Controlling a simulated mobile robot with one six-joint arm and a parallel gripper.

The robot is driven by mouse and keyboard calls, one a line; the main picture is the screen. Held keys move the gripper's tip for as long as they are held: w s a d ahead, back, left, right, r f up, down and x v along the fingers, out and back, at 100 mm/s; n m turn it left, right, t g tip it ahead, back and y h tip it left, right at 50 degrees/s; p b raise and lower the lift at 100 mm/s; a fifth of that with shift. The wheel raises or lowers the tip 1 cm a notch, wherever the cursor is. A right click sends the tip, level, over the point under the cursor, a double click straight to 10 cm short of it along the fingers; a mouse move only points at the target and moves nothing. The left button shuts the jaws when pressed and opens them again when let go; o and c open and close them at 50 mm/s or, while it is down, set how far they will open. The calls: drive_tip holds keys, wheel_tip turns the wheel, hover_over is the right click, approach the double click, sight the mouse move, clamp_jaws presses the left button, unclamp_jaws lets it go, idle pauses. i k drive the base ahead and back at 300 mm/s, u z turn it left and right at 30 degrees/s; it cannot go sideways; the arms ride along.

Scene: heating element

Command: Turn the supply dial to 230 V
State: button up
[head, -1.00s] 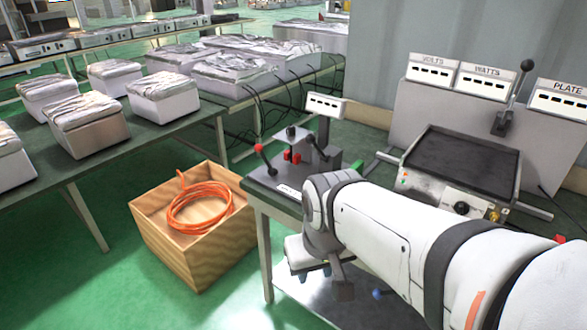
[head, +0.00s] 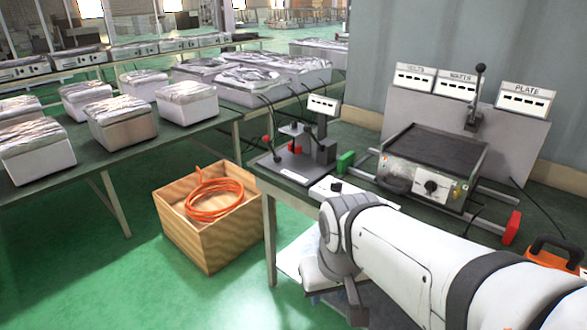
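A dark round dial (head: 430,187) with a pale backing sits on the front of the metal heating unit (head: 397,178). Its setting is too small to read. A small dark knob on a white plate (head: 326,191) shows at the bench's left part, partly behind my arm; I cannot tell which is the supply dial. The VOLTS meter (head: 414,79) stands on the back panel, its reading illegible. My white arm reaches in from the lower right. My gripper (head: 352,302) is low, in front of the bench, below and left of the dial, mostly hidden by the wrist.
A lever (head: 476,95) rises behind the heating unit. WATTS (head: 456,85) and PLATE (head: 525,98) meters flank it. A red-handled press (head: 296,160) stands at the bench's left end. A wooden crate (head: 205,240) with orange hose is on the floor.

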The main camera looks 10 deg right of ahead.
sight(335, 187)
drive_tip(key=z, duration=0.15)
drive_tip(key=i, duration=0.9)
drive_tip(key=u, duration=0.05)
